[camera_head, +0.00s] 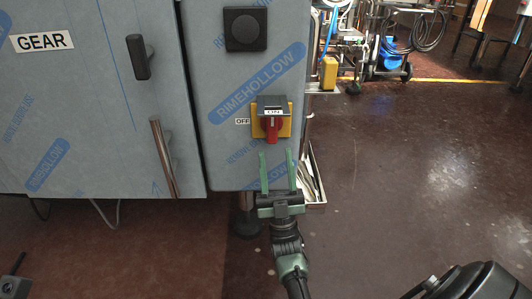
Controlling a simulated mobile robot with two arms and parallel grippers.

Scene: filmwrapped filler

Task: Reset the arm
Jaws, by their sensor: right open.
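My right gripper (277,172) is in the middle of the head view, with its two green fingers pointing up and spread apart. Nothing is between them. It is just below the red rotary switch (271,127) on its yellow plate, and a gap shows between the fingertips and the switch. The switch handle stands roughly upright under the ON label (273,111), with the OFF label (242,121) to its left. My left gripper does not show clearly; only a small dark part appears in the lower left corner.
The film-wrapped cabinet (90,110) fills the left, with a black handle (138,57), a metal bar handle (163,158) and a black square knob (245,29). A tray of flat pieces (311,180) is beside its lower right corner.

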